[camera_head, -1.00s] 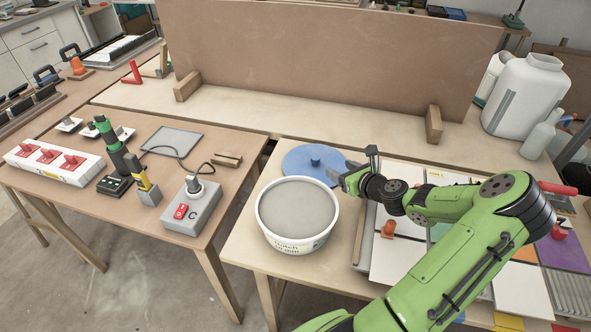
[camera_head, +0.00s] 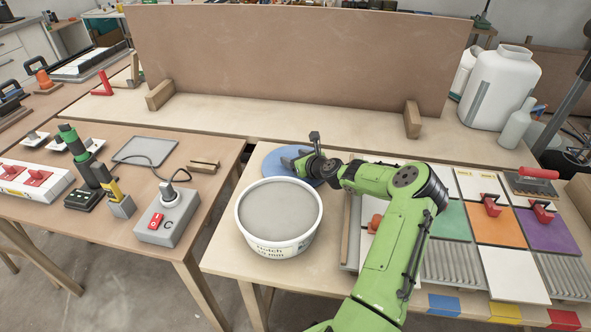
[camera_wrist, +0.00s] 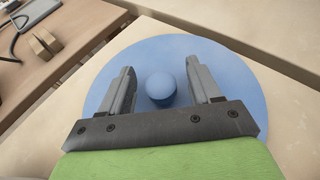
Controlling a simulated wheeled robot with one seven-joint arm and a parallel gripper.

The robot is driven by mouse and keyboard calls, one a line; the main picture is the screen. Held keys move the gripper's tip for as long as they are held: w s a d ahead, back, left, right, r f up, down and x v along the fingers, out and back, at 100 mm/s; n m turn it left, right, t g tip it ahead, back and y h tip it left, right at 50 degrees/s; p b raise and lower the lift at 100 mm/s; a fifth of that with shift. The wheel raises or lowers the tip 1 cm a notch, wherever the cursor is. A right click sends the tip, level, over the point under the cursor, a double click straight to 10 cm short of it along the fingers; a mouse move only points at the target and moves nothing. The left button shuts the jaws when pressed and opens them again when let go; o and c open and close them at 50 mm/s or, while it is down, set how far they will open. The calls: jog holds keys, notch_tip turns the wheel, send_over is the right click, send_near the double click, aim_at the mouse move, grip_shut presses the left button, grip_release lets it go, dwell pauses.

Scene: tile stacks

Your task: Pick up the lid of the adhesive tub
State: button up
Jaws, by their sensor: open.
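The blue round lid (camera_head: 274,163) lies flat on the table behind the adhesive tub, partly hidden by my gripper in the head view. In the wrist view the lid (camera_wrist: 220,60) has a round blue knob (camera_wrist: 160,88) at its middle. My gripper (camera_wrist: 162,82) is open, with one finger on each side of the knob and a gap on both sides. My gripper (camera_head: 292,162) also shows over the lid in the head view. The white adhesive tub (camera_head: 278,248) stands uncovered in front, full of grey adhesive (camera_head: 280,206).
Coloured and ribbed tiles (camera_head: 498,226) with red-handled tools lie to the right. A grey control box (camera_head: 167,218) and a power strip (camera_head: 36,180) stand on the left table. A brown upright board (camera_head: 290,60) closes off the back. A white canister (camera_head: 502,90) stands back right.

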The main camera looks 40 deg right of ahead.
jog(key=shift+s+r, duration=0.1)
jog(key=shift+r, duration=0.05)
jog(key=shift+c, duration=0.4)
jog(key=c, duration=1)
